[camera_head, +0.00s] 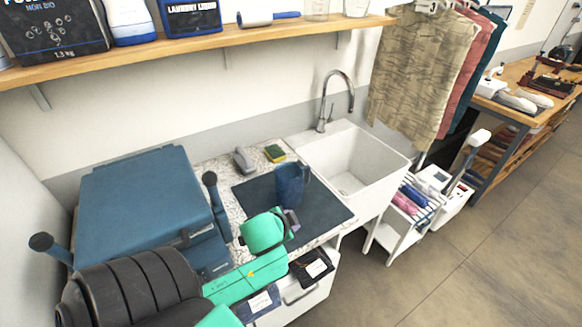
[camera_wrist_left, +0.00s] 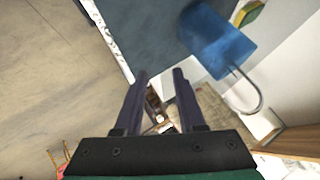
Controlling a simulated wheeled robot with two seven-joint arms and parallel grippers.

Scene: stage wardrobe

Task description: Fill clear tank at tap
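A blue, partly see-through tank (camera_head: 291,181) stands on the dark blue mat (camera_head: 329,208) on the counter, left of the white sink (camera_head: 389,168). A chrome tap (camera_head: 350,88) arches over the back of the sink. My left gripper (camera_head: 292,219) is just in front of the tank and hides its lower part. In the left wrist view, the tank (camera_wrist_left: 219,45) is beyond and to the right of the fingers. The gripper (camera_wrist_left: 160,74) is open with nothing between its fingers. My right gripper is in neither view.
A large blue case (camera_head: 143,195) fills the counter's left end. A grey item (camera_head: 243,160) and a yellow-green sponge (camera_head: 275,153) lie behind the mat. A shelf (camera_head: 220,38) runs above. Hanging clothes (camera_head: 422,70) and a white cart (camera_head: 396,235) stand right of the sink.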

